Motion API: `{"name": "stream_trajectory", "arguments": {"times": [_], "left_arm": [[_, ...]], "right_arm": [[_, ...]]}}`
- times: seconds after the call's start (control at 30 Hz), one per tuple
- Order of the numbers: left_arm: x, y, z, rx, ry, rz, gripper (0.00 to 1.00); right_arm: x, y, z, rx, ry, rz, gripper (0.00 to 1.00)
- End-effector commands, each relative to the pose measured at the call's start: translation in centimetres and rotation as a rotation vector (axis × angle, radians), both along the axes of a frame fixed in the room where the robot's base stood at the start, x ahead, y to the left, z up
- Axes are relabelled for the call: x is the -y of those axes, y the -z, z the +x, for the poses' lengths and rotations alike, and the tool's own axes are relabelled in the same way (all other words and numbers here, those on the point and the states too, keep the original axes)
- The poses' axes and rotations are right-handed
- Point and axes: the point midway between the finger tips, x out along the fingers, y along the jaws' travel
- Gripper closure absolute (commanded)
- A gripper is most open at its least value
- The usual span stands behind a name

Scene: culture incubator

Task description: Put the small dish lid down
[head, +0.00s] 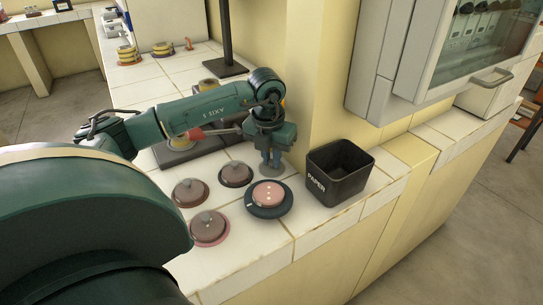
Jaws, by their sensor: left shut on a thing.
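My left gripper (271,160) points down over the white tiled counter, just behind a dark round base (254,209) that bears a pinkish disc with pale dots (268,194). The gripper is shut on what looks like the small dish lid (286,169), a thin greyish disc showing around the fingertips. The fingers hide most of it, and I cannot tell whether it touches the counter. Three brown knobbed lids or covered dishes (190,192) (236,174) (209,229) sit to the left. My right gripper is not in view.
A black bin marked PAPER (341,176) stands right of the gripper, near a yellowish pillar (310,70). A wall cabinet with a glass door (475,40) hangs at the upper right. A dark flat block (185,152) lies behind my forearm. The counter's front edge is close.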

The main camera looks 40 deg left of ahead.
Motion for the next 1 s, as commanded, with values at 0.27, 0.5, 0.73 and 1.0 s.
{"name": "stream_trajectory", "arguments": {"times": [0.27,0.5,0.73,1.0], "left_arm": [[0.0,0.1,0.0,0.0,0.0,0.0,0.64],[0.0,0.0,0.0,0.0,0.0,0.0,0.64],[0.1,-2.5,-0.1,0.005,0.0,0.0,0.64],[0.3,-8.4,-0.8,0.005,0.001,0.0,0.64]], "right_arm": [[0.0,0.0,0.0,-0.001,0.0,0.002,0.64],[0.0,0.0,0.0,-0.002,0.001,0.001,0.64],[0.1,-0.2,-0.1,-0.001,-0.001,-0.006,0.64],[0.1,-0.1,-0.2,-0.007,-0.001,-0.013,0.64]]}}
